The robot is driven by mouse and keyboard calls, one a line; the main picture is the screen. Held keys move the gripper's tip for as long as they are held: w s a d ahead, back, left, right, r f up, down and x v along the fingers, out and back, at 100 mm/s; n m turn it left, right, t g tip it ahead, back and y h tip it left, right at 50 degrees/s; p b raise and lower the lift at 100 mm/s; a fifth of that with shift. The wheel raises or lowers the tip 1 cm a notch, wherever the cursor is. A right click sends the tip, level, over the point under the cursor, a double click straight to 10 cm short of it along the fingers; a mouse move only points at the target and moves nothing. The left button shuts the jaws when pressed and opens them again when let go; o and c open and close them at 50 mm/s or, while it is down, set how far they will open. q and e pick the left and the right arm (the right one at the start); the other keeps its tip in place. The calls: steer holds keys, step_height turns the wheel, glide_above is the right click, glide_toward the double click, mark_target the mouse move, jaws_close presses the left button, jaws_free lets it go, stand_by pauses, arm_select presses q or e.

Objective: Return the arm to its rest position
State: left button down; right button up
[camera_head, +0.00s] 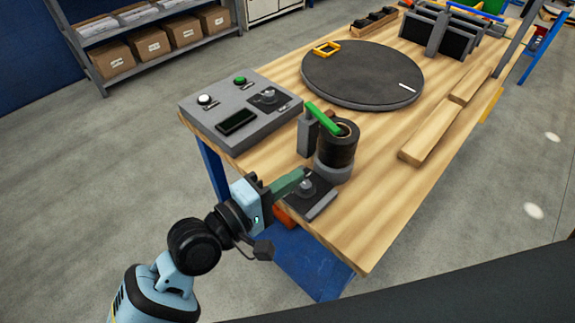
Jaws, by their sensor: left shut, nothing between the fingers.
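My left arm comes in from the lower left, with a black joint and a light blue wrist. My left gripper (298,178) has green fingers, which are shut and empty. It is at the near left edge of the workbench (375,215). Its fingertips are close to a small dark switch box (312,195) with a grey knob; I cannot tell whether they touch it. My right gripper is not in view.
Just beyond the gripper stands a black cylindrical device (338,148) with a green lever (324,118). A grey control panel (222,122) sits at the left edge. A round dark turntable (350,75) and wooden bars (440,130) lie farther back.

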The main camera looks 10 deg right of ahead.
arm_select(q)
steer(key=s+a+f+m+t+y+p, duration=0.1)
steer(key=s+a+f+y, duration=0.25)
steer(key=a+f, duration=0.45)
steer(key=s+a+f+m+t+y, duration=0.1)
steer(key=s+a+f+y, duration=0.35)
steer(key=f, duration=0.65)
steer(key=s+a+f+m+g+y, duration=0.1)
steer(key=s+a+f+m+y, duration=0.2)
steer(key=s+a+f, duration=0.2)
steer(key=s+a+f+m+g+y+p, duration=0.1)
steer(key=s+a+f+m+y, duration=0.1)
steer(key=s+a+f, duration=0.3)
steer(key=s+a+y, duration=0.1)
steer(key=s+a, duration=0.3)
steer(key=s, duration=0.1)
steer(key=shift+s+a+f+m, duration=0.15)
steer(key=shift+a+f+m, duration=0.1)
steer(key=shift+a+m, duration=0.15)
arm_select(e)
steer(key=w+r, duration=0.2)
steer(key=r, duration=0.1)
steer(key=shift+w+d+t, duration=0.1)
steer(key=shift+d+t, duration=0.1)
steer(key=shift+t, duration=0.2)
